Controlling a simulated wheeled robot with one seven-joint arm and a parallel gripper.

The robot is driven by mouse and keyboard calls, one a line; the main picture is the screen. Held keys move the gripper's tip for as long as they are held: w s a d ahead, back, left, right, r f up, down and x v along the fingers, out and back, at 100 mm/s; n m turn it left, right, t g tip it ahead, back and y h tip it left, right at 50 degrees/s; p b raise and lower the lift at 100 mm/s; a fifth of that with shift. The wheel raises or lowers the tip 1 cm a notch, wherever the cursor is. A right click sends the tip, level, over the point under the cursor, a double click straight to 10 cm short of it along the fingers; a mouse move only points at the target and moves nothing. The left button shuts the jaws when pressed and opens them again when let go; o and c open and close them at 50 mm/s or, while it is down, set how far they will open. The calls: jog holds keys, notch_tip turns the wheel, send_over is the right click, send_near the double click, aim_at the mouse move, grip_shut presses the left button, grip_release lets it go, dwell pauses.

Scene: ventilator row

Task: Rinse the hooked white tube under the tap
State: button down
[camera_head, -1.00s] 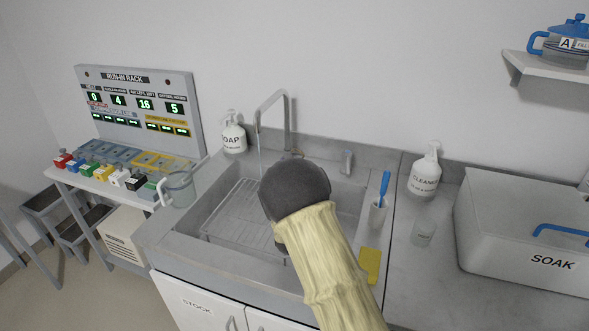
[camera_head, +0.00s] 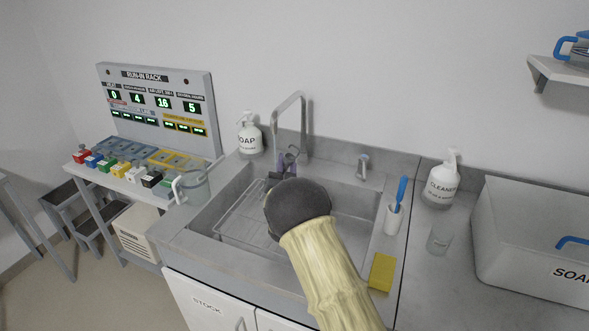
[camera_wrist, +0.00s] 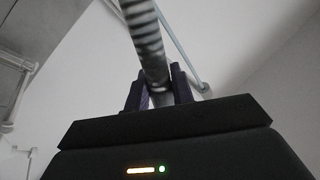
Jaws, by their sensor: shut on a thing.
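My gripper (camera_head: 286,160) is over the back of the sink, close to the tap's spout. In the wrist view my gripper (camera_wrist: 160,93) has its dark purple fingers shut on a ridged, pale grey-white tube (camera_wrist: 147,42). The tube runs up out of the top of that view, so its far end and any hook are hidden. In the head view my forearm and wrist hide most of it. The tap (camera_head: 290,97) is a tall, bent grey pipe at the sink's back edge. I cannot make out a water stream now, nor whether the tube is wet.
The sink (camera_head: 350,215) holds a wire rack (camera_head: 232,222). A soap bottle (camera_head: 249,135) and a clear jug (camera_head: 196,184) are left. A cup with a blue brush (camera_head: 393,218), a yellow sponge (camera_head: 382,272), a cleaner bottle (camera_head: 441,184) and the soak bin (camera_head: 530,235) are right.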

jog(key=shift+w+a+f, duration=0.15)
jog(key=shift+w+a, duration=0.1)
jog(key=shift+a, duration=0.55)
jog(key=shift+d, duration=0.2)
jog(key=shift+w+d+b, duration=0.1)
jog(key=shift+w+b, duration=0.1)
jog(key=shift+b, duration=0.25)
jog(key=shift+w+d+b, duration=0.25)
jog(key=shift+w+b, duration=0.05)
jog(key=shift+w, duration=0.05)
jog(key=shift+d, duration=0.1)
jog(key=s+d+b, duration=0.3)
jog(key=s+d, duration=0.2)
jog(key=shift+s+d, duration=0.2)
jog(key=shift+d, duration=0.2)
dwell(0.4)
dwell(1.4)
